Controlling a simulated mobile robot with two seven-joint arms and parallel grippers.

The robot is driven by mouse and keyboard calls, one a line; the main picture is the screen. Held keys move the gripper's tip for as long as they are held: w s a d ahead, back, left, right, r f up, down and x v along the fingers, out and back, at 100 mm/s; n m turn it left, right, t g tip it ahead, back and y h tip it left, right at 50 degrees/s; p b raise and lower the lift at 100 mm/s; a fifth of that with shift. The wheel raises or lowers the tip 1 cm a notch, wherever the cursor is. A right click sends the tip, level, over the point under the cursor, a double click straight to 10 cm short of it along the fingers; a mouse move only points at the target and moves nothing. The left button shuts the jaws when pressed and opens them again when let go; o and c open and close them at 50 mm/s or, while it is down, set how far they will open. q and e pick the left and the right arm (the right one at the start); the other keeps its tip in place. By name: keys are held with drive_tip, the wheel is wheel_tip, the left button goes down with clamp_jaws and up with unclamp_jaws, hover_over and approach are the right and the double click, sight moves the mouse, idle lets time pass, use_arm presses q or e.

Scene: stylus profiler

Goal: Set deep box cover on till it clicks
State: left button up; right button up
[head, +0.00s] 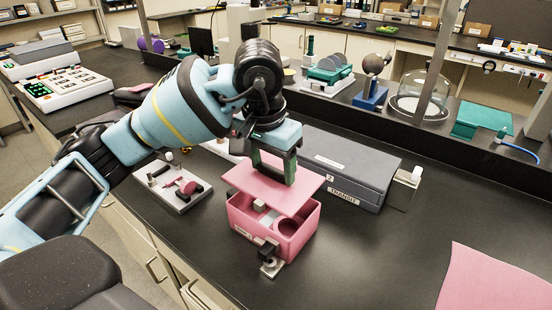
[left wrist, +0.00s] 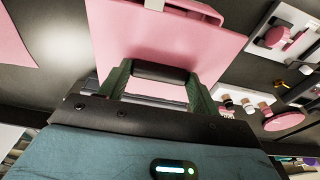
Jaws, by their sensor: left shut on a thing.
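The pink box cover (head: 245,180) is a flat plate held above the back part of the deep pink box (head: 301,232). The box's front interior shows, with a pale block and a round recess. My left gripper (head: 274,172) is shut on the cover from above; its grip point is partly hidden. In the left wrist view, the cover (left wrist: 150,35) spreads beyond my left gripper's green fingers (left wrist: 158,82), and a bit of the box rim (left wrist: 205,8) shows past it. Whether the cover touches the box's back rim is unclear. My right gripper is out of view.
A small metal block with a black clamp (head: 268,262) stands at the box's front. A grey case labelled TRANSIT (head: 350,170) lies behind to the right. A plate with pink parts (head: 175,190) lies left. A pink sheet (head: 500,280) lies right; bench between is clear.

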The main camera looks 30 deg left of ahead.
sight(271, 179)
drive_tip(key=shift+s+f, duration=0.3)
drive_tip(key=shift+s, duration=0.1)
use_arm(q)
drive_tip(key=shift+f+b, duration=0.85)
drive_tip(key=shift+f, duration=0.75)
drive_tip(key=shift+f+b, duration=0.35)
drive_tip(key=shift+f, duration=0.55)
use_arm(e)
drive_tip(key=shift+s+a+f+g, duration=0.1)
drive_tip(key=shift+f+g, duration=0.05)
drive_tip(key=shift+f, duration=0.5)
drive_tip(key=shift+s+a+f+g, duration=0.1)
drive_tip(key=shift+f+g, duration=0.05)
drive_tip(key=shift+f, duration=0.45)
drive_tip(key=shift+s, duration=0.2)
use_arm(q)
drive_tip(key=shift+f, duration=0.3)
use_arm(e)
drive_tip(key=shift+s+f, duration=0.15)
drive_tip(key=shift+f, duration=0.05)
use_arm(q)
drive_tip(key=shift+f+b, duration=0.35)
drive_tip(key=shift+b, duration=0.05)
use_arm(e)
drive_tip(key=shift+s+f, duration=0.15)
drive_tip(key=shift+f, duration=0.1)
use_arm(q)
drive_tip(key=shift+f, duration=0.1)
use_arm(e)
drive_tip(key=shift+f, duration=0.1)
